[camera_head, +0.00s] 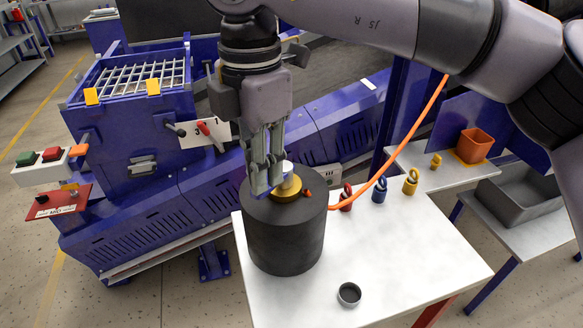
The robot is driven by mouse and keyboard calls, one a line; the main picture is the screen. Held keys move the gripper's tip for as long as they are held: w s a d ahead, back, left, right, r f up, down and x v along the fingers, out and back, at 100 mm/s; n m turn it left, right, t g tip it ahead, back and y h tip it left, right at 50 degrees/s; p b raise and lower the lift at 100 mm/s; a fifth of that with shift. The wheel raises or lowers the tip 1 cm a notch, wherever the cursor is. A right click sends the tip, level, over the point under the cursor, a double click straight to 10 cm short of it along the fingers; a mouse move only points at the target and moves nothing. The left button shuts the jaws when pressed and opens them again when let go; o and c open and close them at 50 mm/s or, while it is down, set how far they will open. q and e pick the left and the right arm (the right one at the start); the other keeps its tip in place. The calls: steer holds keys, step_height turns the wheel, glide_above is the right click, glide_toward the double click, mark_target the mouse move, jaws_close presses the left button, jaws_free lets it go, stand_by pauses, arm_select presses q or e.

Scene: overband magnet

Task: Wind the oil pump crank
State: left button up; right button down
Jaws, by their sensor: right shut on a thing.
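The oil pump is a dark grey cylinder (287,240) standing upright on the white table. A brass hub (289,191) sits on its top, with a small pale knob-like part (287,168) above it. My right gripper (266,183) points down at the left part of the pump's top, with its fingers closed on what seems to be the crank. The fingers hide most of the crank, so its arm and angle are unclear. A small orange-red piece (308,194) shows at the right of the pump's top. My left gripper is not in view.
The white table (420,270) holds a small dark cup (349,294) and red, blue and yellow padlock-like pieces (379,190) at its back edge. An orange cable (405,150) runs behind the pump. Blue machinery (330,130) stands behind. The table's front right is clear.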

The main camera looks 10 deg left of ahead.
steer(key=shift+w+a+f, duration=0.1)
steer(key=shift+w+a, duration=0.25)
steer(key=shift+w, duration=0.15)
steer(key=shift+w+a+p, duration=0.35)
steer(key=shift+w+p, duration=0.15)
steer(key=shift+p, duration=0.05)
steer(key=shift+w+a, duration=0.2)
steer(key=shift+w, duration=0.15)
